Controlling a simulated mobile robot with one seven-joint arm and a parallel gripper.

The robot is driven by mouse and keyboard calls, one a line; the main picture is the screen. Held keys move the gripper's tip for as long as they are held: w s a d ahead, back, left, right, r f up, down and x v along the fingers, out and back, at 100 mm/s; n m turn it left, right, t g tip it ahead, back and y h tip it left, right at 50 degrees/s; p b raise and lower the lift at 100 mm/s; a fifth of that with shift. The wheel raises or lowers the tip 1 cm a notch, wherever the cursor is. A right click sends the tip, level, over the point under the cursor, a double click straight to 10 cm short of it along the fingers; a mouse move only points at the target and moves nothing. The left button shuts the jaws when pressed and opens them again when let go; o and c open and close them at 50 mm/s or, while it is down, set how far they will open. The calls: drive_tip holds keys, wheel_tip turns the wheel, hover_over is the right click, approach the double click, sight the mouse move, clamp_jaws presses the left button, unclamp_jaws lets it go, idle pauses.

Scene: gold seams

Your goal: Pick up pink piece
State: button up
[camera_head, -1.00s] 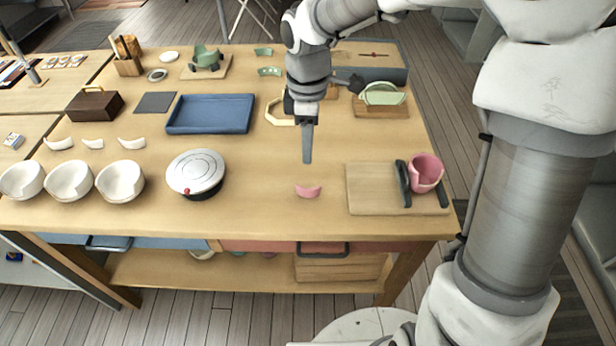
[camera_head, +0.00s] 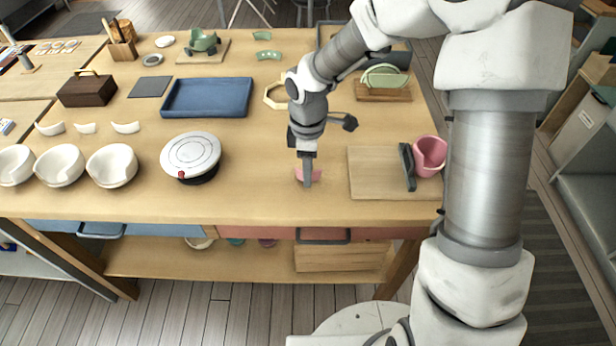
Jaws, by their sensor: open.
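The pink piece (camera_head: 315,174) is a small curved shard lying on the wooden table, right of the round white-topped turntable. My gripper (camera_head: 307,184) points down right at the piece, and its finger hides the middle of it. The jaws are open, seen edge-on, so only one finger shows clearly. I cannot tell whether the finger touches the piece. A pink cup with a gap in its wall (camera_head: 430,153) stands on the wooden board at the right, beside a dark upright holder.
The wooden board (camera_head: 372,178) lies right of my gripper. The turntable (camera_head: 191,155) stands to the left, with several white broken bowls (camera_head: 112,165) beyond it. A blue tray (camera_head: 207,97) lies farther back. The table's front edge is near, with bare wood around the piece.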

drive_tip(key=shift+f, duration=0.55)
clamp_jaws()
drive_tip(key=shift+r, duration=0.15)
